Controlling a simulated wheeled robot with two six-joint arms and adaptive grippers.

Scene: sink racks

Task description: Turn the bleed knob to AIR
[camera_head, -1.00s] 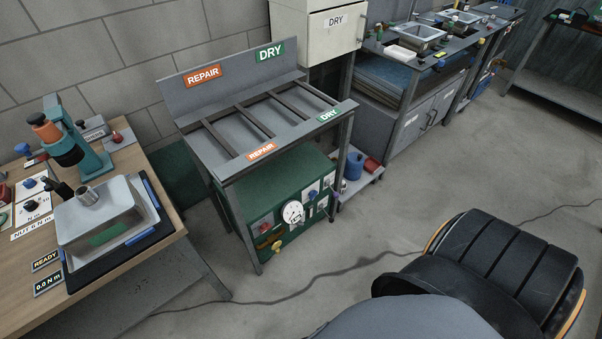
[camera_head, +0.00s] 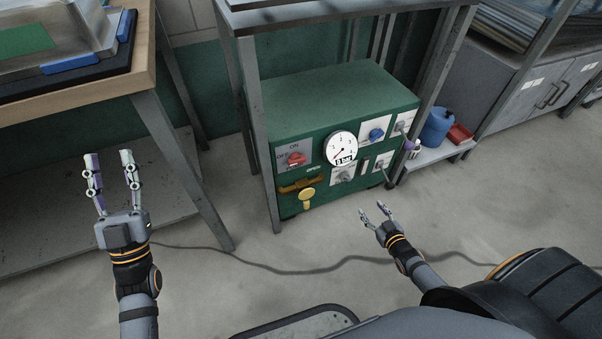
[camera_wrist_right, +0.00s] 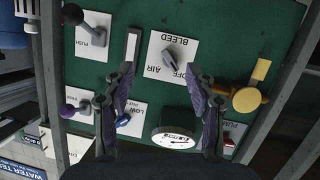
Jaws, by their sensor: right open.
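The bleed knob (camera_wrist_right: 172,58) is a small grey knob on a white plate marked BLEED, OFF and AIR, upside down in the right wrist view. Its narrow end seems to point nearer OFF, but this is hard to tell. In the head view the knob (camera_head: 345,175) sits under the gauge on the green box's front. My right gripper (camera_head: 373,208) is open and empty in front of the box; in the wrist view its fingers (camera_wrist_right: 163,68) are spread either side of the plate, apart from the knob. My left gripper (camera_head: 108,157) is open and empty by the workbench.
The green box (camera_head: 320,95) stands under a metal rack. Its front also bears a round gauge (camera_head: 341,148), a red knob (camera_head: 295,160), a blue knob (camera_head: 376,134) and a yellow tap (camera_head: 306,196). Rack legs flank it. A cable crosses the open floor.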

